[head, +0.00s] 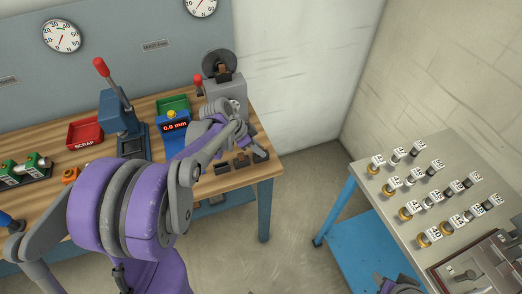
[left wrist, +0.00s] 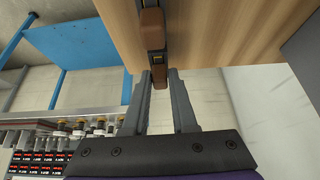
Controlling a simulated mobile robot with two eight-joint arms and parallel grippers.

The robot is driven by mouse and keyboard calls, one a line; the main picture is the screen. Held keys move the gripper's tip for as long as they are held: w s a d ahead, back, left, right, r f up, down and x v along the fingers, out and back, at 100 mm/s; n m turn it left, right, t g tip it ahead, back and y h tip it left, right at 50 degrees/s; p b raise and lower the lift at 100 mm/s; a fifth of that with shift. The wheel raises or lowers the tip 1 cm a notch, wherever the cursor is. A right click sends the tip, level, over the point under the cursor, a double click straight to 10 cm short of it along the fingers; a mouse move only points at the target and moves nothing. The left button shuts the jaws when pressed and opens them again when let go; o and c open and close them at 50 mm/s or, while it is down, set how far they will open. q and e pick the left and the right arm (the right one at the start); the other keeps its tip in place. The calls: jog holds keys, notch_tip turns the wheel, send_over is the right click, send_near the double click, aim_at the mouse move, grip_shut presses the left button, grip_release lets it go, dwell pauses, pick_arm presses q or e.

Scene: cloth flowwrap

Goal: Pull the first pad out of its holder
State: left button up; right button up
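Brown pads sit in dark holders at the front right of the wooden bench; one pad (head: 241,160) shows in the head view beside my left gripper (head: 259,154). In the left wrist view a brown pad (left wrist: 152,30) is in a dark holder on the wood. The fingertips of my left gripper (left wrist: 160,76) are on either side of the near end of this row, with a gap between them. I cannot tell whether they touch it. My right gripper is not clearly in view.
A blue press (head: 122,125), a red scrap bin (head: 85,132), a green bin (head: 173,104) and a display reading 0.0 mm (head: 174,126) stand on the bench. A metal table (head: 455,150) with several labelled parts is at the right, with open floor between.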

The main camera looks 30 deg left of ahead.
pick_arm(q)
grip_shut()
jog(key=shift+r, duration=0.35)
pick_arm(e)
jog(key=shift+w+r, duration=0.1)
jog(key=shift+r, duration=0.15)
pick_arm(q)
jog(key=shift+r+p, duration=1.9)
jog(key=shift+r, duration=1.2)
pick_arm(e)
jog(key=shift+w+r, duration=0.3)
jog(key=shift+r, duration=0.5)
jog(key=shift+w+r, duration=0.35)
jog(key=shift+r, duration=0.45)
jog(key=shift+w+r, duration=0.3)
jog(key=shift+r, duration=0.5)
